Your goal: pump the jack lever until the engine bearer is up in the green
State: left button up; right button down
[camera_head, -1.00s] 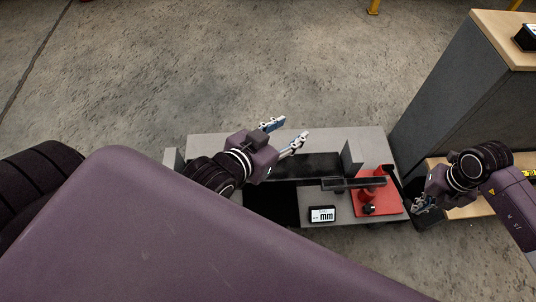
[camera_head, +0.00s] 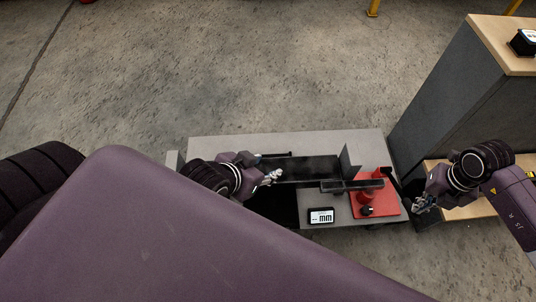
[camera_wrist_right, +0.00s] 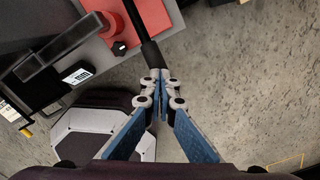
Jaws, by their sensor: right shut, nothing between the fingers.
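The red jack (camera_head: 366,196) stands on a red plate on the grey bench. A dark bar (camera_head: 345,185), seemingly the engine bearer, lies across above it. The black jack lever (camera_head: 391,182) slants down from the jack toward my right gripper (camera_head: 421,203). In the right wrist view the lever's thick grip (camera_wrist_right: 151,53) ends right at the tips of my right gripper (camera_wrist_right: 161,85), which is shut with nothing between its fingers; I cannot tell whether they touch. My left gripper (camera_head: 274,176) is over the bench's left part, its fingers too small to read. No green mark is readable.
A small display marked mm (camera_head: 321,215) sits at the front of the grey bench (camera_head: 230,145). An upright grey plate (camera_head: 350,160) stands behind the bar. A grey cabinet with a wooden top (camera_head: 503,40) rises at the right. The floor behind the bench is clear.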

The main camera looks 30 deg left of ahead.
jog(key=shift+r+p, duration=0.35)
jog(key=shift+r, duration=0.15)
pick_arm(q)
jog(key=s+a+f+g, duration=0.1)
jog(key=s+g, duration=0.1)
jog(key=s, duration=0.2)
jog(key=s+a+f+g+y+p, duration=0.1)
jog(key=s+g, duration=0.1)
jog(key=s, duration=0.3)
jog(key=shift+s+a+f, duration=0.15)
jog(key=shift+a+f, duration=0.25)
pick_arm(e)
jog(key=shift+r, duration=0.8)
